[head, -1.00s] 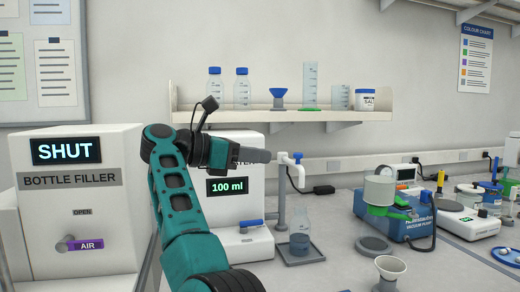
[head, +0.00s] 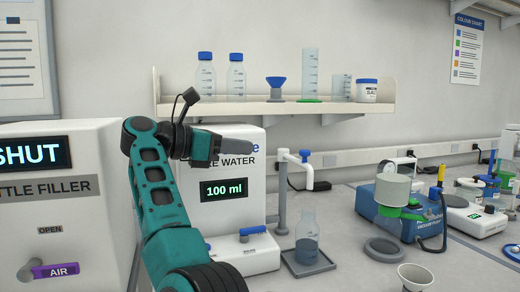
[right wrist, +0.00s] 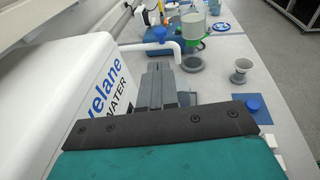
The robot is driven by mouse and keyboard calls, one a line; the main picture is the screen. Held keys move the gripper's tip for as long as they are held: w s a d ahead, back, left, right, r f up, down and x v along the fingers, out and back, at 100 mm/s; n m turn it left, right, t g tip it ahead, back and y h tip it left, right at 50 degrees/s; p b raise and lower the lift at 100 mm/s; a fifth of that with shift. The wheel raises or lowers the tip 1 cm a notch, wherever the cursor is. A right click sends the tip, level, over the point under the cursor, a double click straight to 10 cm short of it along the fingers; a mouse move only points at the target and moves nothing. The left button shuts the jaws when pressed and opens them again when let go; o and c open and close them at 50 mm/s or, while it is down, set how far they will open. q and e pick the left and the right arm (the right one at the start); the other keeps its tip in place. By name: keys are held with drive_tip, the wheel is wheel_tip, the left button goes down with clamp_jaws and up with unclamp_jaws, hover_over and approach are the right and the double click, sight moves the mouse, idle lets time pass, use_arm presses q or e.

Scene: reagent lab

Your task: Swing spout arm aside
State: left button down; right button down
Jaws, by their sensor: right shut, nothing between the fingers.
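My left gripper is out of view.
The bottle filler (head: 70,190) stands at left. A wall shelf (head: 275,109) with bottles and a funnel hangs above. A blue vacuum pump (head: 385,215) stands to the right, and a white funnel (head: 415,276) stands nearer.

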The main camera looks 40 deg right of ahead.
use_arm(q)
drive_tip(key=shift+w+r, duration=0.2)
use_arm(e)
drive_tip(key=x, duration=1.3)
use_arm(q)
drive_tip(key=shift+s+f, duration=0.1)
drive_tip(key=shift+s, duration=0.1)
use_arm(e)
drive_tip(key=shift+w, duration=0.15)
